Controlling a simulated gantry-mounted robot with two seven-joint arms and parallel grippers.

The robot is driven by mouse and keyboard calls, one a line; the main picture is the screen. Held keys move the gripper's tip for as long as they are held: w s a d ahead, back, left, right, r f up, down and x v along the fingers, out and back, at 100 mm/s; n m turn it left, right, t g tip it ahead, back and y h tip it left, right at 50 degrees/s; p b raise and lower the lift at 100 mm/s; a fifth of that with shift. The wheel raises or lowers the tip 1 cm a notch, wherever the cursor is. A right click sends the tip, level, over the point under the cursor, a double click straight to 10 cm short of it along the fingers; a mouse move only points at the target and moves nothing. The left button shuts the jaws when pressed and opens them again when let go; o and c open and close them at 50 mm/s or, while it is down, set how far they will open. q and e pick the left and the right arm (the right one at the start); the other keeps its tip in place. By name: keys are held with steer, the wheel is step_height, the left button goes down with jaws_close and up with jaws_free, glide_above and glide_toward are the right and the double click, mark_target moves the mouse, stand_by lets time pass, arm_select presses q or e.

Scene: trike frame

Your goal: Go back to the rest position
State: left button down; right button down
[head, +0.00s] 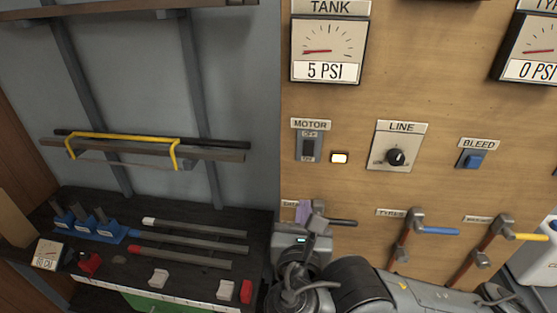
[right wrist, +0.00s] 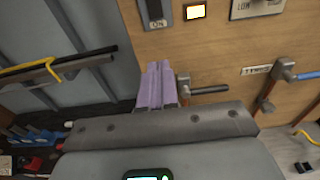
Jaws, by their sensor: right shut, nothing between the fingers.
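My right gripper (head: 303,211) is shut and empty, with its purple fingers together in front of the wooden panel. It partly covers the leftmost valve and its label; the valve's dark handle (head: 342,222) shows just to the right of the fingers. In the right wrist view, the purple fingers (right wrist: 157,86) point up the panel, and the dark handle (right wrist: 210,89) is beside them on the right. I cannot tell whether the fingers touch the valve. My right arm reaches in from the lower right. My left gripper is not in view.
The panel holds a TANK gauge (head: 327,50) at 5 PSI, a MOTOR switch (head: 309,147), a lit amber lamp (head: 339,158), a LINE knob (head: 396,157), a blue BLEED button (head: 474,161), and blue-handled (head: 440,230) and yellow-handled (head: 530,237) valves. A dark tool shelf (head: 190,212) lies left.

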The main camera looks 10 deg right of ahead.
steer(key=s+a+f+g+y, duration=0.1)
steer(key=s+f+g, duration=0.2)
steer(key=f, duration=0.7)
steer(key=s+a+f+g+y, duration=0.15)
steer(key=s+f, duration=0.25)
steer(key=f, duration=0.5)
steer(key=s+d+f+m+g+y, duration=0.1)
steer(key=s+d+f+m+g, duration=0.3)
steer(key=s+f+m, duration=0.6)
steer(key=s+d+f+m+g+y, duration=0.2)
steer(key=s+f+m+g, duration=0.45)
steer(key=s+f, duration=0.4)
steer(key=w+d+r+m+t, duration=0.15)
steer(key=d+r+m, duration=0.4)
steer(key=m, duration=0.85)
steer(key=w+p+v, duration=0.2)
steer(key=p+v, duration=0.6)
steer(key=p, duration=0.1)
steer(key=w+r+p+v, duration=0.1)
steer(key=w+p+v, duration=0.1)
steer(key=p+v, duration=0.6)
steer(key=shift+s+d+r+t+p, duration=0.25)
steer(key=shift+s+t+p, duration=0.15)
steer(key=shift+p, duration=0.5)
